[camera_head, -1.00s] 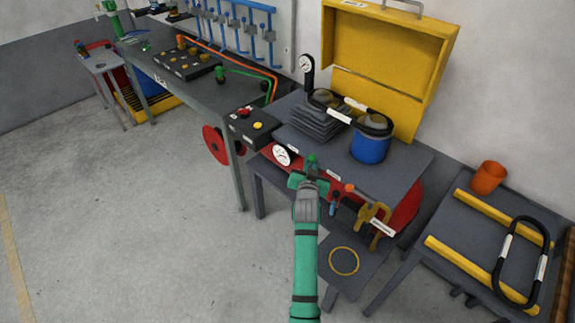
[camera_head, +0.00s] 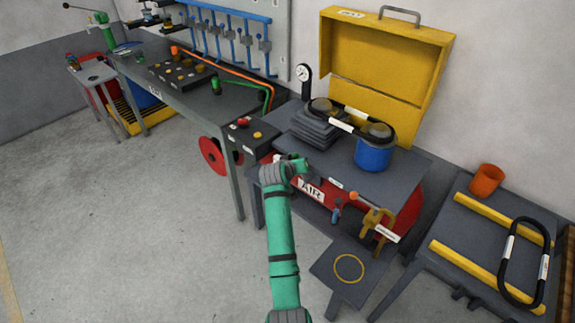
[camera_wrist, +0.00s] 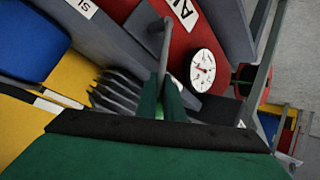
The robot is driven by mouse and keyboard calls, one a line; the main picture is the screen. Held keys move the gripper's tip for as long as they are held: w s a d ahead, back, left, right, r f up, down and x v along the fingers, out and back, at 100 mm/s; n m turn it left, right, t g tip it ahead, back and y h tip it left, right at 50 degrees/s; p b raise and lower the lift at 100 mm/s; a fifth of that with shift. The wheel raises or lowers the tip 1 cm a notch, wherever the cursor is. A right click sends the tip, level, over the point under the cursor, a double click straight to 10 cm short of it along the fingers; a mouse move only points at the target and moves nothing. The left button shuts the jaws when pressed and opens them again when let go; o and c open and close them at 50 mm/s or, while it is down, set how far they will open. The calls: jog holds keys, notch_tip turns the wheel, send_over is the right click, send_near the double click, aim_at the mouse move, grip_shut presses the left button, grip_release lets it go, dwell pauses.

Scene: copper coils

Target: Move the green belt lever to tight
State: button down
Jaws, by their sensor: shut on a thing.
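My gripper (camera_head: 303,162) is at the front edge of the grey-topped red machine (camera_head: 408,208), beside the AIR label. In the wrist view my green fingers (camera_wrist: 161,108) are closed around the end of the belt lever, whose thin grey rod (camera_wrist: 164,55) runs up to a bracket on the machine's edge. A bright green bit of the knob shows between the fingers; the rest is hidden. I cannot read a tight mark.
A grey plate stack (camera_head: 319,128), blue pot (camera_head: 373,155) and black belt with white bands lie on the machine top. A yellow clamp (camera_head: 377,222) and blue-handled valve (camera_head: 337,211) are right of my gripper. A control box (camera_head: 252,137) stands left.

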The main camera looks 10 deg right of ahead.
jog(key=shift+w+a+f+n+g+h, duration=0.3)
jog(key=shift+w+a+f+n+g, duration=0.1)
jog(key=shift+w+n+g, duration=0.1)
jog(key=shift+s, duration=0.1)
jog(key=c, duration=2.2)
grip_release()
jog(key=v, duration=1)
jog(key=shift+s+a+r, duration=0.2)
jog(key=shift+r, duration=0.05)
jog(key=shift+f, duration=0.1)
